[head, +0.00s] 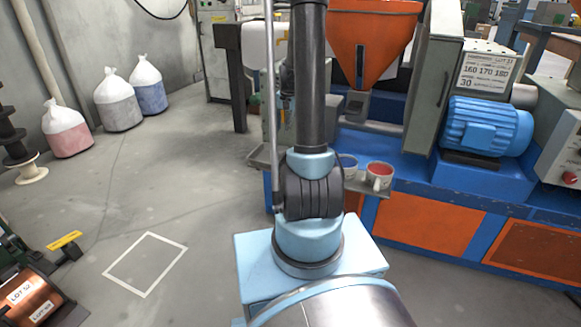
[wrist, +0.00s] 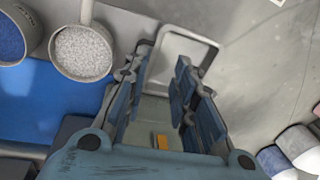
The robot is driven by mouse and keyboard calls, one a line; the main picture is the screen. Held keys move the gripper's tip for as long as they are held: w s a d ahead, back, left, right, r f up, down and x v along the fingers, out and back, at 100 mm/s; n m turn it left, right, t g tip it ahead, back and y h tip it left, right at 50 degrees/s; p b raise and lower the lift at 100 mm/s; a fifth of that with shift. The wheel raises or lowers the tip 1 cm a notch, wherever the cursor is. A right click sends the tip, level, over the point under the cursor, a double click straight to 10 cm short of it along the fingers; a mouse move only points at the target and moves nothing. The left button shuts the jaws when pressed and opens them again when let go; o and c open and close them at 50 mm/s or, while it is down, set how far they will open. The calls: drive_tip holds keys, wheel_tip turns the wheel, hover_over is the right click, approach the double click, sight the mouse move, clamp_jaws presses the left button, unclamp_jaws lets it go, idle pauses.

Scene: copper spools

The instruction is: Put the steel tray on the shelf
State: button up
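The steel tray appears to be the flat grey piece (head: 262,157) behind my arm in the head view. Cups stand on it, one with red contents (head: 379,173) and a partly hidden one (head: 347,163). In the wrist view, its grey surface (wrist: 128,22) bears a cup of white granules (wrist: 82,52) and a cup of blue granules (wrist: 12,38). A grey loop handle (wrist: 190,36) juts from its edge. My gripper (wrist: 166,62) is open at this loop, its fingers spread apart; contact is unclear. My arm hides it in the head view. I cannot identify the shelf.
A blue and orange machine (head: 435,225) with a blue motor (head: 487,127) stands right and behind the cups. Several white-topped sacks (head: 118,100) stand along the left wall. Copper spools (head: 35,298) lie at the lower left. The floor around the white square outline (head: 146,263) is clear.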

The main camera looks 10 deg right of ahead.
drive_tip(key=s+a+r+n, duration=0.2)
drive_tip(key=s+r, duration=0.3)
drive_tip(key=s, duration=0.5)
drive_tip(key=s+a+r+n, duration=0.1)
drive_tip(key=s+a+r, duration=0.3)
drive_tip(key=s, duration=0.6)
drive_tip(key=s+f+n+t+h, duration=0.1)
drive_tip(key=s+f+n, duration=0.2)
drive_tip(key=s, duration=1.5)
drive_tip(key=shift+f, duration=0.6)
drive_tip(key=shift+s+a+f, duration=0.1)
drive_tip(key=shift+s+f, duration=0.15)
drive_tip(key=shift+s, duration=0.05)
drive_tip(key=shift+a, duration=0.1)
